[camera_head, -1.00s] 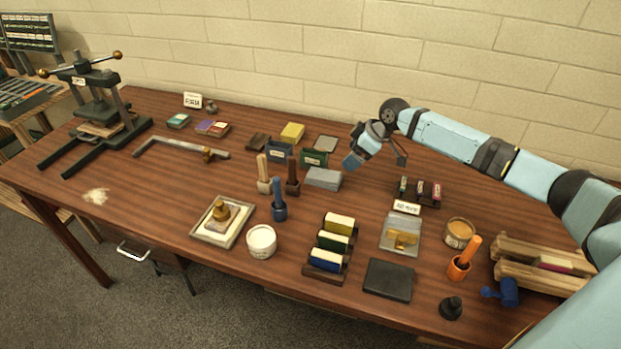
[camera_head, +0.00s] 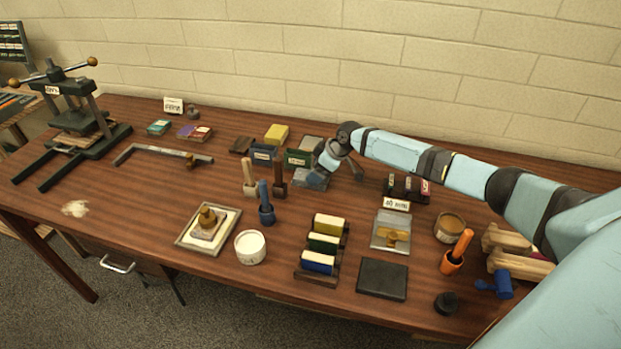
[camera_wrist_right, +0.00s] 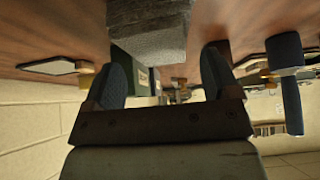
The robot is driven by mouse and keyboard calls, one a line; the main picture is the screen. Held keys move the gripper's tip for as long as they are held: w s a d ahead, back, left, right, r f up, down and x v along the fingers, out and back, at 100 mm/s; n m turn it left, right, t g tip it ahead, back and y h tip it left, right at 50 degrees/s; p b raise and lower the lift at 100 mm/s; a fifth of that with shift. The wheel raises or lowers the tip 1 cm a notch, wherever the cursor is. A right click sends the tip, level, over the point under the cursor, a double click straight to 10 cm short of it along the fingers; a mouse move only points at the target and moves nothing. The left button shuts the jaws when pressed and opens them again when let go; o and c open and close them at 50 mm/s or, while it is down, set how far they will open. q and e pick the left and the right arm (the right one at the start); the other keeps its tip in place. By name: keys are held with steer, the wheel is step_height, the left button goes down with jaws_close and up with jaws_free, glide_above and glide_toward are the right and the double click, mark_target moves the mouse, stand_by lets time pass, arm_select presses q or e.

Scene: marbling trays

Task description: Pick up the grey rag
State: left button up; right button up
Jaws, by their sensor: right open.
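The grey rag (camera_head: 303,181) is a folded grey block on the table, right of the stampers and in front of the small dark boxes. It is partly hidden by my right gripper (camera_head: 337,175) in the head view. In the right wrist view the rag (camera_wrist_right: 148,32) shows at the top centre, beyond and between the fingers of my right gripper (camera_wrist_right: 163,78). The fingers are open with nothing between them; I cannot tell whether they touch the rag. My left gripper is not in view.
A green box (camera_head: 297,158) and a blue box (camera_head: 264,153) stand just behind the rag. A dark wooden stamper (camera_head: 280,180) and a blue-handled one (camera_head: 266,205) stand to its left. A rack of small bottles (camera_head: 405,188) is to the right. Table in front of the rag is partly clear.

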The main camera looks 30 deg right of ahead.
steer(key=shift+x, duration=1.55)
steer(key=c, duration=0.9)
step_height(320, 180, up, 20)
steer(key=b, duration=0.1)
